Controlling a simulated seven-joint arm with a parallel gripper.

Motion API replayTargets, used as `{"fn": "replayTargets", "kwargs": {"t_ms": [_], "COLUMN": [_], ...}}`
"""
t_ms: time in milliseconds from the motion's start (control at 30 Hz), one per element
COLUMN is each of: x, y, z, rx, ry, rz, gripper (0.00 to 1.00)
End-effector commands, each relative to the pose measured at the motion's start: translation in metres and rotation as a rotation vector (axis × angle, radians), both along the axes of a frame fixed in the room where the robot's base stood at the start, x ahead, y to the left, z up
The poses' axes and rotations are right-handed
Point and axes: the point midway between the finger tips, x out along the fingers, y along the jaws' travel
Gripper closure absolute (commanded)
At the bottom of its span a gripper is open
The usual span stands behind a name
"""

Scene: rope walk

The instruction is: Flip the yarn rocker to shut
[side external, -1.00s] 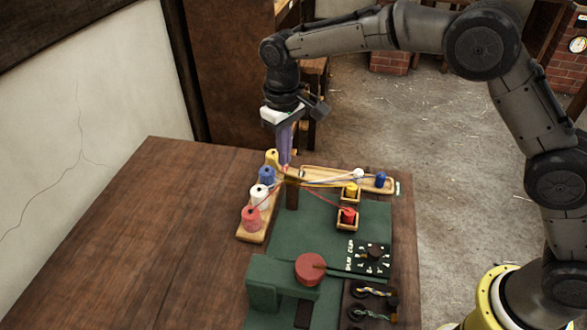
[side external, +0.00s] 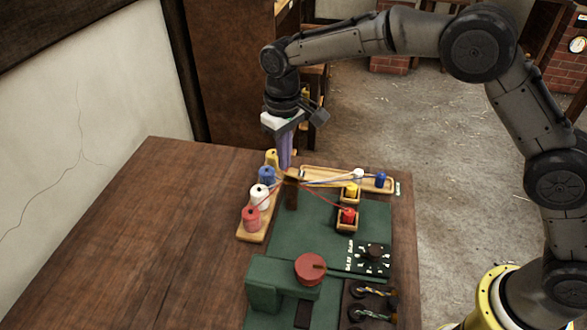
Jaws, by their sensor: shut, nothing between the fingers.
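My gripper (side external: 285,166) points straight down at the far end of the spool rack, its fingers shut and empty. Its tips are close to the top of a dark wooden post (side external: 291,195), where several yarns meet; I cannot tell whether they touch. Yellow, blue, white and red yarn spools (side external: 251,219) stand on the rack, left of the post. Yarns fan out from the post to the right. I cannot single out the yarn rocker or its position at this size; the area right under the fingers is partly hidden.
A wooden tray (side external: 325,175) with white and blue bobbins lies behind the green board (side external: 320,228). Small boxes hold yellow and red bobbins (side external: 348,215). Nearer are a red round knob (side external: 310,269) and a black dial panel (side external: 371,258). The table's left side is clear.

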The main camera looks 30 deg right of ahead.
Motion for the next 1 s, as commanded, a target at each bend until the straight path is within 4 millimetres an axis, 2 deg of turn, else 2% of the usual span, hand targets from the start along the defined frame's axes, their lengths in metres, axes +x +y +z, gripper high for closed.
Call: {"fn": "replayTargets", "kwargs": {"t_ms": [600, 1000], "x": [-0.001, 0.000], "y": [0.000, 0.000], "z": [-0.011, 0.017], "rx": [-0.002, 0.000], "ry": [0.004, -0.001], "rz": [0.000, 0.000], "gripper": [1.00, 1.00]}}
